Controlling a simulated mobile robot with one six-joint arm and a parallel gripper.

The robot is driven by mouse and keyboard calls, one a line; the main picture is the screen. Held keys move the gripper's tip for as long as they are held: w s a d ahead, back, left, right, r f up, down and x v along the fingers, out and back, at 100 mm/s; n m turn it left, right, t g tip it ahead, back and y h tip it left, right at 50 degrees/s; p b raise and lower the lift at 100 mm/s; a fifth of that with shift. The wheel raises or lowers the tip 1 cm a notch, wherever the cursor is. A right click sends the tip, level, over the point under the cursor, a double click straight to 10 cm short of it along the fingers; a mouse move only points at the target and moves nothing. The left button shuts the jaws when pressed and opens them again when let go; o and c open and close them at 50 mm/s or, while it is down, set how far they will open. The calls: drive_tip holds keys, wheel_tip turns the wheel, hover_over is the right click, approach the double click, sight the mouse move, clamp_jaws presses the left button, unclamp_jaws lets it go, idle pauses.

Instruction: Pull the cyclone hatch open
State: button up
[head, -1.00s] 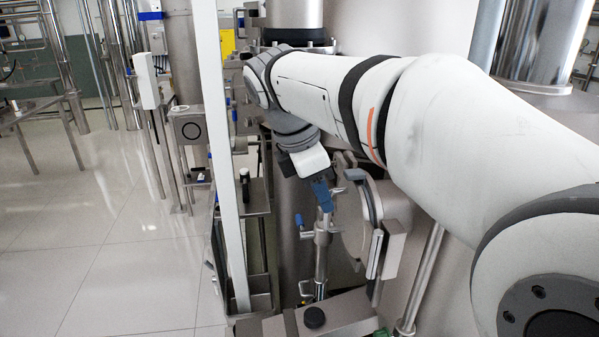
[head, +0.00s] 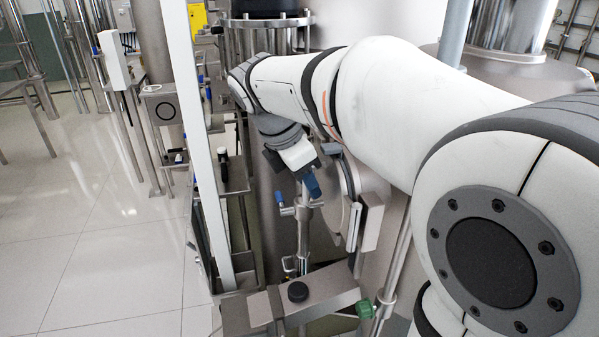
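The cyclone hatch (head: 371,221) is a rounded metal door with a dark rim on the side of the large steel vessel, right of centre in the head view. My arm crosses in front and hides its upper part and part of the vessel. My gripper (head: 311,184), with a white body and blue fingertips, points down just left of the hatch's rim. Whether it touches the hatch I cannot tell. The gap between its fingers cannot be made out, and no held object is visible.
A metal pipe with a blue-handled valve (head: 280,198) stands just below my gripper. A white post (head: 212,170) rises to its left. A metal bracket with a black knob (head: 298,291) is in front. Tiled floor (head: 85,230) is open at the left.

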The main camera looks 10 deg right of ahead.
clamp_jaws()
